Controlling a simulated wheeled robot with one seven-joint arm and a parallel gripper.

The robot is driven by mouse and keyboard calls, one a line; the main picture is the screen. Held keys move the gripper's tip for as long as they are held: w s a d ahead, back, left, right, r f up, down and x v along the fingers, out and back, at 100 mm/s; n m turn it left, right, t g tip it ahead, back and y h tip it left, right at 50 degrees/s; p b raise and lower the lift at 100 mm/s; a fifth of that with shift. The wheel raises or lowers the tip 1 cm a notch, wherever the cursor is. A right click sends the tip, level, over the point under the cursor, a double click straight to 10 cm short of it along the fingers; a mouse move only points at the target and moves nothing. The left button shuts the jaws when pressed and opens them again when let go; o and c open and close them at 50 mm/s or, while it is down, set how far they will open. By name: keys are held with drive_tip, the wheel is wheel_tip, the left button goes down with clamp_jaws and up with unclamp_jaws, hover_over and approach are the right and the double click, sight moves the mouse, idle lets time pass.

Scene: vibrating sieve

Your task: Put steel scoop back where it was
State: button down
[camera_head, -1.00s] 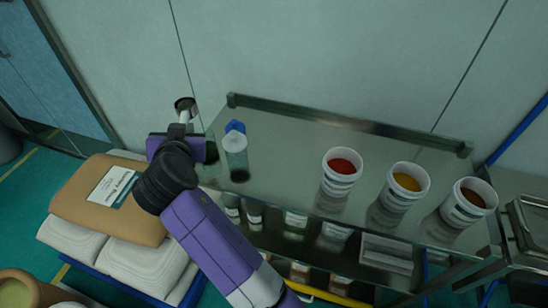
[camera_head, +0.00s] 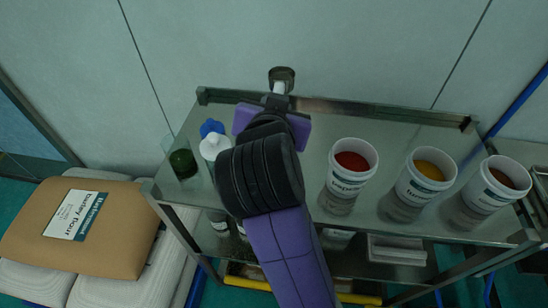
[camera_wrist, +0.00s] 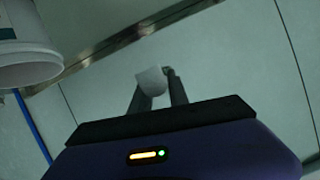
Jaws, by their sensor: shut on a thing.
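The steel scoop (camera_head: 282,76) shows at the tip of my gripper (camera_head: 277,95), near the back rail of the shelf and against the wall behind it. My gripper is shut on the scoop. In the wrist view, a pale piece of the scoop (camera_wrist: 151,80) sits between the two dark fingers of my gripper (camera_wrist: 158,93). The rest of the scoop is hidden. The scoop appears to be above the steel shelf (camera_head: 330,120), apart from it, though its height is hard to tell.
White tubs of red (camera_head: 348,172), yellow (camera_head: 424,182) and brown (camera_head: 497,190) powder stand on the shelf to the right. A white bottle (camera_head: 213,146) with a blue item (camera_head: 211,128) and a dark green jar (camera_head: 183,163) stand left. A brown sack (camera_head: 82,230) lies lower left.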

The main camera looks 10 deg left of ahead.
wheel_tip(320, 180, down, 16)
drive_tip(key=shift+f+p, duration=0.25)
drive_tip(key=shift+p, duration=0.1)
drive_tip(key=shift+f, duration=0.1)
drive_tip(key=shift+f, duration=0.15)
drive_tip(key=c, duration=1.3)
unclamp_jaws()
drive_tip(key=shift+o, duration=0.2)
drive_tip(key=shift+r, duration=0.2)
drive_tip(key=shift+s+a+r, duration=0.1)
drive_tip(key=shift+s, duration=0.15)
drive_tip(key=b+v, duration=0.1)
drive_tip(key=v, duration=1)
drive_tip(key=shift+s, duration=0.25)
